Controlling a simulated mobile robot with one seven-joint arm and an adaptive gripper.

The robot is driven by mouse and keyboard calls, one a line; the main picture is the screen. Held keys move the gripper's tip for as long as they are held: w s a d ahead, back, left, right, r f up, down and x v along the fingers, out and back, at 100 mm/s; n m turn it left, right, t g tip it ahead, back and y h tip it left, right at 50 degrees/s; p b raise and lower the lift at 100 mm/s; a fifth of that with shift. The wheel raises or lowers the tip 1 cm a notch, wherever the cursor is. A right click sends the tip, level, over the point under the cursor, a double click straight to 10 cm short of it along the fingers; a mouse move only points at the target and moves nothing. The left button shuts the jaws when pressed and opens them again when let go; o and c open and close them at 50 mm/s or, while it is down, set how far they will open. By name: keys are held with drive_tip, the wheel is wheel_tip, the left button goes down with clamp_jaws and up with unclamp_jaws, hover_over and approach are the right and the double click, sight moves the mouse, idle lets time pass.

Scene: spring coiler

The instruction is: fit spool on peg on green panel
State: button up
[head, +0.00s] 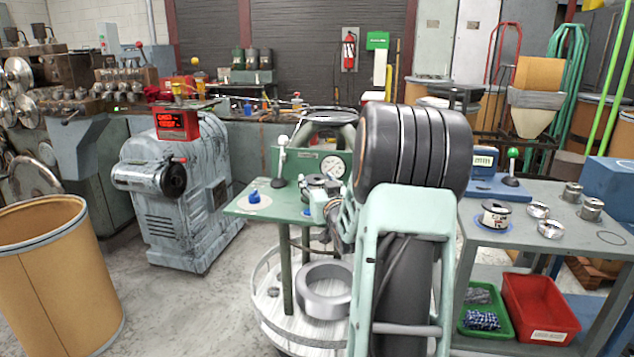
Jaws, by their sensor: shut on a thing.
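A green panel (240,211) forms the top of a small stand in the middle of the head view. My gripper (320,193) is over the panel's right part and shut on a small dark round thing, apparently the spool (318,181). My own arm hides much of the gripper and the panel's right side. I cannot make out the peg, or whether the spool touches anything below it.
Red (540,308) and green bins sit below. A grey ring (323,291) lies on the round base under the panel. A grey motor (182,200) stands left.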

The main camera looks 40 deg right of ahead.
drive_tip(key=shift+f+b, duration=0.65)
drive_tip(key=o, duration=1.6)
drive_tip(key=shift+f, duration=0.15)
